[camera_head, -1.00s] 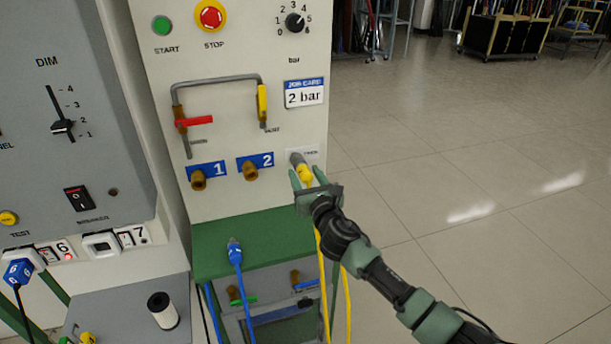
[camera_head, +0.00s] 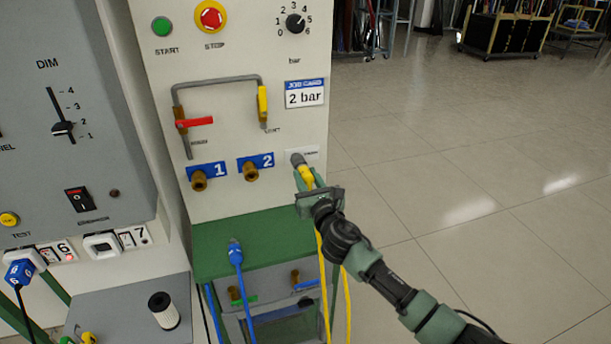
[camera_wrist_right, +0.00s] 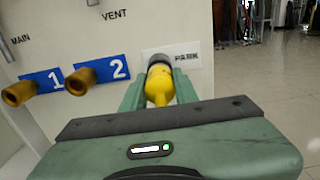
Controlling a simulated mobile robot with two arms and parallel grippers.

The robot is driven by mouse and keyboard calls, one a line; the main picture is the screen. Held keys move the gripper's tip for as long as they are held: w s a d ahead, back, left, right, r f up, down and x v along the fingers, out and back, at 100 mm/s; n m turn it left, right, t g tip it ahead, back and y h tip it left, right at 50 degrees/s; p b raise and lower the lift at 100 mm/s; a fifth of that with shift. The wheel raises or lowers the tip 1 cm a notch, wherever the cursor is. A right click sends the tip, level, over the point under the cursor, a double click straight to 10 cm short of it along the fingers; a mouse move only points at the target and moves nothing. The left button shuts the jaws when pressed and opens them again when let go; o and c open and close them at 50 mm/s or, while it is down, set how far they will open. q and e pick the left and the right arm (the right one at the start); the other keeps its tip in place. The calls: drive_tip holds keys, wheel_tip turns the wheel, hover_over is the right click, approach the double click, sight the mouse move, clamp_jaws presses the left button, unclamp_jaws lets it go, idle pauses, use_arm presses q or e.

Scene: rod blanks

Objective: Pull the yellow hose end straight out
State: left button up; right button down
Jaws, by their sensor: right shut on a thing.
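The yellow hose end (camera_head: 306,175) sits at the grey park port (camera_head: 297,158) at the panel's right edge. In the right wrist view the yellow hose end (camera_wrist_right: 159,84) lies between the green fingers, with the grey port (camera_wrist_right: 160,60) directly behind it and the PARK label beside it. My right gripper (camera_head: 308,180) is shut on the hose end. The yellow hose (camera_head: 347,300) hangs down below it. Whether a gap separates the hose end from the port is hard to tell. My left gripper is not in view.
Brass ports 1 (camera_head: 199,180) and 2 (camera_head: 251,170) are left of the hose end. A blue hose (camera_head: 240,270) stands on the green shelf (camera_head: 210,240) below. A grey cabinet (camera_head: 110,150) is at left. Open floor (camera_head: 450,180) is at right.

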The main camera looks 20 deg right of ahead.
drive_tip(key=shift+s, duration=0.5)
drive_tip(key=shift+s+d+p, duration=0.1)
drive_tip(key=shift+s+p, duration=0.8)
drive_tip(key=shift+s, duration=0.85)
drive_tip(key=shift+s+r+p, duration=0.1)
drive_tip(key=shift+s+p, duration=0.25)
drive_tip(key=shift+s, duration=0.6)
drive_tip(key=s+p, duration=0.1)
drive_tip(key=s, duration=0.3)
drive_tip(key=shift+d, duration=0.1)
